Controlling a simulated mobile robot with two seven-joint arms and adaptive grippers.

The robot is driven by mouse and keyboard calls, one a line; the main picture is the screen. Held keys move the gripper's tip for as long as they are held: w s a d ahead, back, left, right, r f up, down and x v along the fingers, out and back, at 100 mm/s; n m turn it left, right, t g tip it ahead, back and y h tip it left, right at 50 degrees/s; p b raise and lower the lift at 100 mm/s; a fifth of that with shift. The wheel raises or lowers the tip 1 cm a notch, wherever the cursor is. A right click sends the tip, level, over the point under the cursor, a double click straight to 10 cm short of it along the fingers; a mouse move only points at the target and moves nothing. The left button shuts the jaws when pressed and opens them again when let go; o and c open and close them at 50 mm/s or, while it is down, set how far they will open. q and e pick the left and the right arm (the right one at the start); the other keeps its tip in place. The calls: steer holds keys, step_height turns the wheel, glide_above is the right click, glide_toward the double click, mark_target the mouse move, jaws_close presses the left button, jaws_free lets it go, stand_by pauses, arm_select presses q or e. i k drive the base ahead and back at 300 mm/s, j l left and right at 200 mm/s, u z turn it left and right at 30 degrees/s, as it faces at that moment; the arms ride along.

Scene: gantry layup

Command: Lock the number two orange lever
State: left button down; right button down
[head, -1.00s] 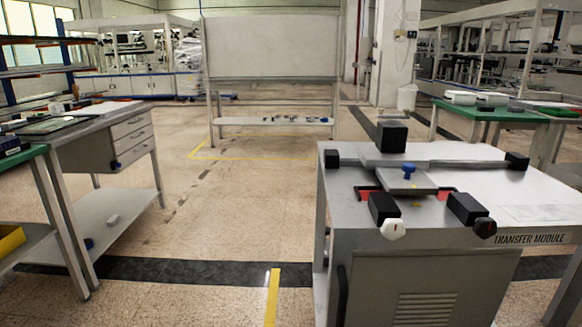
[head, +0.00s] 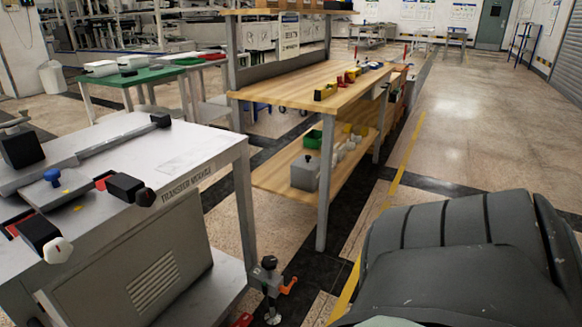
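An orange lever (head: 288,286) sticks out to the right from a dark foot fitting (head: 268,272) with a round black knob on top. The fitting stands low beside the right leg of the white-topped table marked TRANSFER MODULE (head: 200,160). A red part (head: 243,320) shows partly at the bottom edge, left of the fitting. I cannot make out a number on the lever or tell whether it is locked. Neither of my grippers is in view.
A wooden workbench (head: 300,98) with a lower shelf stands behind the transfer module. A green table (head: 140,76) is at the back left. A large dark grey ribbed form (head: 455,245) fills the lower right; I cannot tell what it is. The aisle behind it is clear.

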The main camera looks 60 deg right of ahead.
mark_target(291, 285)
steer(key=i+z, duration=0.15)
steer(key=z, duration=1.85)
steer(key=i, duration=0.05)
